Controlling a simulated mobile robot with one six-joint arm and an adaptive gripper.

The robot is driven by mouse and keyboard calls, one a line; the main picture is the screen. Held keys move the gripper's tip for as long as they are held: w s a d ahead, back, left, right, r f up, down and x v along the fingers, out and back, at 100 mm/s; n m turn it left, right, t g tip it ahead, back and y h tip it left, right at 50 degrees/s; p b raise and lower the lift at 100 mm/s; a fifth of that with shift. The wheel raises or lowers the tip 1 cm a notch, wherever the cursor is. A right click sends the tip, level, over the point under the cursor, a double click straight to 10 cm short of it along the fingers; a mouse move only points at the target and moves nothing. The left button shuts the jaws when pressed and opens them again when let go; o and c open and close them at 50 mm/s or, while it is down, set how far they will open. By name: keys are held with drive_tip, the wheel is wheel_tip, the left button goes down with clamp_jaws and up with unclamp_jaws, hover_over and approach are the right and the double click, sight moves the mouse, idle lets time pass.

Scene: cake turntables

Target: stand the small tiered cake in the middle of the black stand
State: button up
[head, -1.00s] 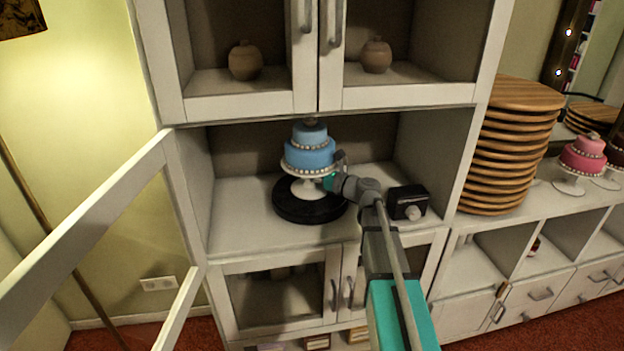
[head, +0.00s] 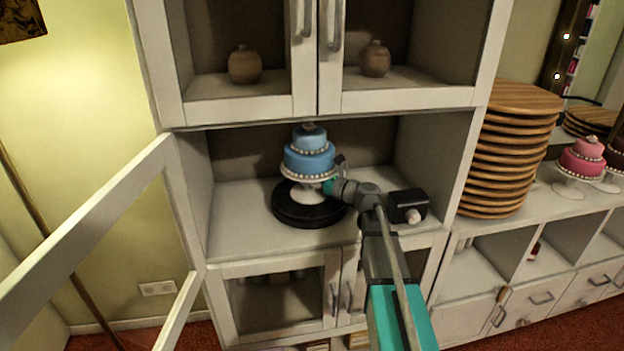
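The small tiered cake (head: 309,159) is blue with two tiers and white bead trim, on a white pedestal with a round foot (head: 307,195). It is upright over the middle of the round black stand (head: 296,215) on the cabinet shelf. The foot appears to rest on the stand's top, but I cannot tell whether a small gap is left. My gripper (head: 334,176) is at the right side of the cake, by the pedestal's plate. One dark finger shows above the plate's edge and a teal part below it. Whether the fingers press on it is not clear.
A black box with a pale knob (head: 406,205) stands on the shelf right of the black stand, close to my arm. The upper shelf (head: 290,106) hangs just above the cake. An open door (head: 85,225) is at left. Stacked wooden boards (head: 507,155) stand at right.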

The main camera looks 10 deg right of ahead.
drive_tip(key=shift+r, duration=0.1)
drive_tip(key=v, duration=1.2)
idle(0.5)
